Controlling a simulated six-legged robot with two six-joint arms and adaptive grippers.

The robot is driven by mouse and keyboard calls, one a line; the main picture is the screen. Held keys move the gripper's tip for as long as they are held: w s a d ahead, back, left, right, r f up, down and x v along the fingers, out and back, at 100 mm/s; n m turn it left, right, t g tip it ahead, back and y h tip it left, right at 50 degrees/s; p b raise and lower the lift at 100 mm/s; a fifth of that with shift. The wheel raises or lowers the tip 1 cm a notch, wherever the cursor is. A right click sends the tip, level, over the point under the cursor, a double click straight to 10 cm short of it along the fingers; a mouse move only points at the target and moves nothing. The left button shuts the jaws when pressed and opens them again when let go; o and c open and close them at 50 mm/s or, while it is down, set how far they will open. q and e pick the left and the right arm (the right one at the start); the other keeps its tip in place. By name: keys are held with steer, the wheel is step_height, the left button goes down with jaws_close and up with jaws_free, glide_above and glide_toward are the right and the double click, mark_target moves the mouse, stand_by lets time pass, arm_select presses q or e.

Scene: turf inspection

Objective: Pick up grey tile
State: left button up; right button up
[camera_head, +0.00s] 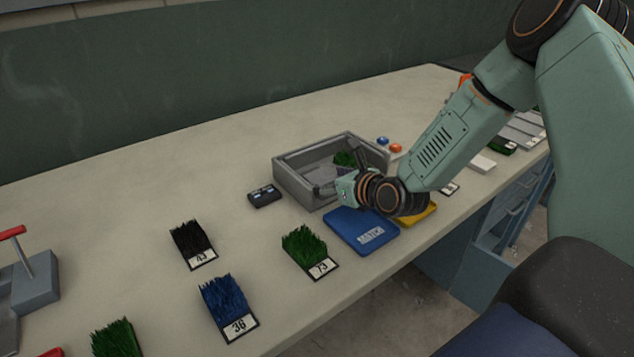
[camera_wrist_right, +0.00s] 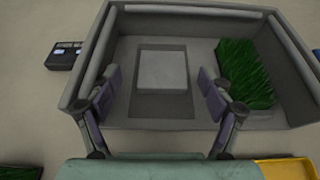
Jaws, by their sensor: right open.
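The grey tile (camera_wrist_right: 162,70) is a flat light-grey square in the right wrist view. It lies on a darker rectangle on the floor of a grey open box (camera_head: 293,181), whose wall also shows in the right wrist view (camera_wrist_right: 190,9). My right gripper (camera_wrist_right: 160,95) is open, with one finger on each side of the tile's near end and nothing between them. In the head view my right gripper (camera_head: 340,172) reaches into the box, and the tile cannot be made out there. My left gripper is not in view.
A green turf sample (camera_wrist_right: 245,72) lies in the box, right of the tile. A blue mat (camera_head: 350,231) and a yellow pad (camera_head: 418,214) lie in front of the box. A small black device (camera_head: 264,196) sits left of it. Numbered turf samples (camera_head: 303,247) stand on the table nearer.

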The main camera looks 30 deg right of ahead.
steer(key=shift+w+d+f, duration=0.3)
steer(key=shift+w+f, duration=0.2)
steer(key=shift+w, duration=0.15)
steer(key=shift+s+a+r, duration=0.15)
steer(key=shift+a+r, duration=0.2)
steer(key=shift+a, duration=0.05)
steer(key=shift+d+f, duration=0.3)
steer(key=shift+d, duration=0.1)
steer(key=c, duration=0.4)
steer(key=shift+a+r, duration=0.2)
steer(key=shift+a, duration=0.1)
steer(key=c, duration=0.6)
steer(key=shift+d+f, duration=0.1)
steer(key=shift+d, duration=0.05)
steer(key=c, duration=0.3)
